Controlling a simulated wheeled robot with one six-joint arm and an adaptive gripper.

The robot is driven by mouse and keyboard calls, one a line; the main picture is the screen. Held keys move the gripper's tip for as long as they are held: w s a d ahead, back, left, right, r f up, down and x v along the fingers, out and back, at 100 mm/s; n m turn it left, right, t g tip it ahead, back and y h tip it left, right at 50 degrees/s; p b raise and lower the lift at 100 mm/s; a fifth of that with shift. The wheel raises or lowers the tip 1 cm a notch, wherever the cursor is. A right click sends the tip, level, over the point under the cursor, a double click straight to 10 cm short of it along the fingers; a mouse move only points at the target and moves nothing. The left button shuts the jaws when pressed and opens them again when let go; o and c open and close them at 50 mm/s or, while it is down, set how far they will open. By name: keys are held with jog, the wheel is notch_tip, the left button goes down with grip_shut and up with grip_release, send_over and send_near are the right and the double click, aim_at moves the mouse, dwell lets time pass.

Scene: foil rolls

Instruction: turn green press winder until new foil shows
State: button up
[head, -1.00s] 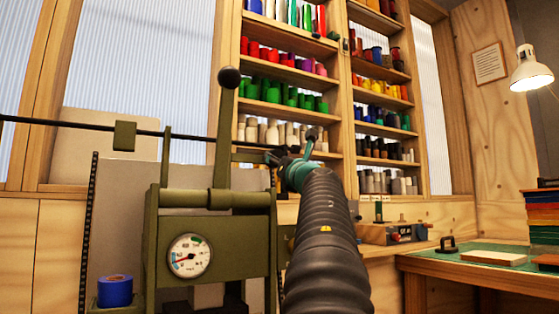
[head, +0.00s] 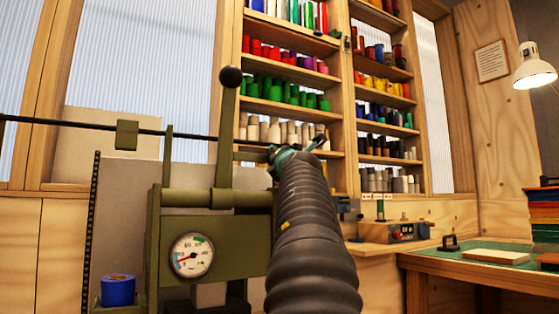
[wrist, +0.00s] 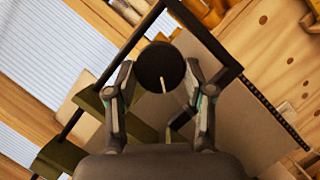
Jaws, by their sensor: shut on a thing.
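The olive-green press (head: 230,240) stands at left centre in the head view, with a round gauge (head: 192,255) on its front and a ball-topped lever (head: 228,130). In the wrist view, a round black winder knob (wrist: 160,66) with a pale line on it sits between the fingers of my gripper (wrist: 160,72). My gripper is shut on this knob, one finger at each side. In the head view my gripper (head: 287,154) is at the press's right upper side, and my ribbed dark arm hides much of that area. I cannot make out the foil strip in either view.
A blue roll (head: 117,290) sits on a small ledge at the press's left. A thin dark bar (head: 70,124) runs across above the press. Shelves of coloured foil rolls (head: 285,92) stand behind. A workbench (head: 470,262) with a green mat is at right.

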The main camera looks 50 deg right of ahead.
jog(key=shift+a+r+m+g, duration=0.1)
jog(key=shift+m+g, duration=0.8)
jog(key=shift+m, duration=1.3)
jog(key=shift+m+h, duration=0.3)
jog(key=shift+m, duration=0.1)
jog(key=o, duration=1.2)
jog(key=shift+c, duration=0.2)
jog(key=v, duration=1.2)
jog(key=shift+r, duration=0.2)
jog(key=shift+o, duration=0.2)
